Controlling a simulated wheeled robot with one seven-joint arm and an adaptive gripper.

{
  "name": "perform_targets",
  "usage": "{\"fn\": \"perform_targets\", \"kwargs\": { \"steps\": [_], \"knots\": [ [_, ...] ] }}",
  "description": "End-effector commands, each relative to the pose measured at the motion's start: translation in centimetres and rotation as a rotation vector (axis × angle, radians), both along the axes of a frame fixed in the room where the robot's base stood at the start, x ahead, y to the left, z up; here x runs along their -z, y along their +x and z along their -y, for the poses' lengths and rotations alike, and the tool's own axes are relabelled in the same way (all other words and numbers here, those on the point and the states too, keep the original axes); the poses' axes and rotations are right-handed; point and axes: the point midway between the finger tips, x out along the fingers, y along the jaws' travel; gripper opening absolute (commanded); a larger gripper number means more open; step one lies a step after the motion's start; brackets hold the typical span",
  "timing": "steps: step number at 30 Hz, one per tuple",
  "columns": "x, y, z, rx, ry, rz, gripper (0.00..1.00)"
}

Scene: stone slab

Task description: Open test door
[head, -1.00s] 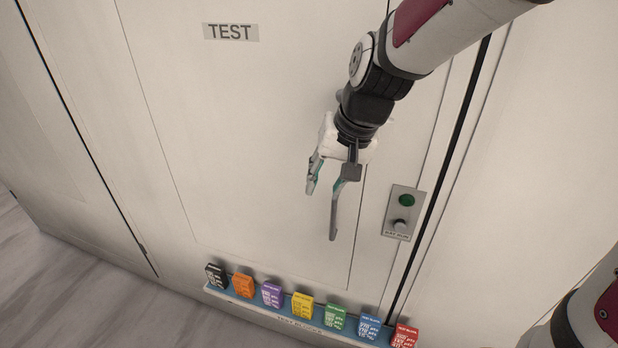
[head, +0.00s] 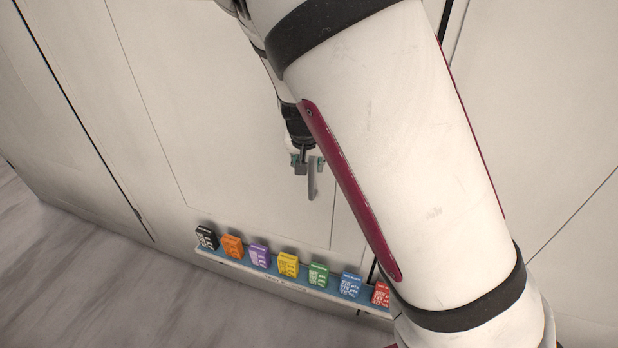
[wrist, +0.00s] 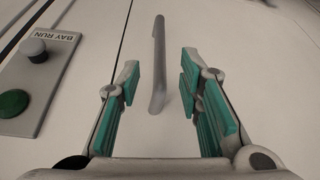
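The test door (head: 200,110) is a pale flat panel with a thin outline. Its handle is a grey bar (wrist: 158,65) standing out from the surface. In the head view the handle (head: 313,187) shows just below my gripper (head: 307,163). In the wrist view my gripper (wrist: 160,82) is open, with teal pads. The handle lies between the two fingers, with a visible gap on each side. The TEST label is hidden behind my arm in the head view.
A blue ledge (head: 275,272) with several coloured boxes (head: 288,264) runs below the door.

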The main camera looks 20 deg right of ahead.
Motion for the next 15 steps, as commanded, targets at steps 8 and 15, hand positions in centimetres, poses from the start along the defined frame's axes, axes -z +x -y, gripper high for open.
{"fn": "perform_targets", "kwargs": {
  "steps": [8, 15],
  "knots": [
    [5.4, 2.0, 1.1, 0.004, 0.000, -0.003, 0.33],
    [8.4, 3.1, 1.5, 0.002, 0.001, -0.002, 0.33]
  ]
}}
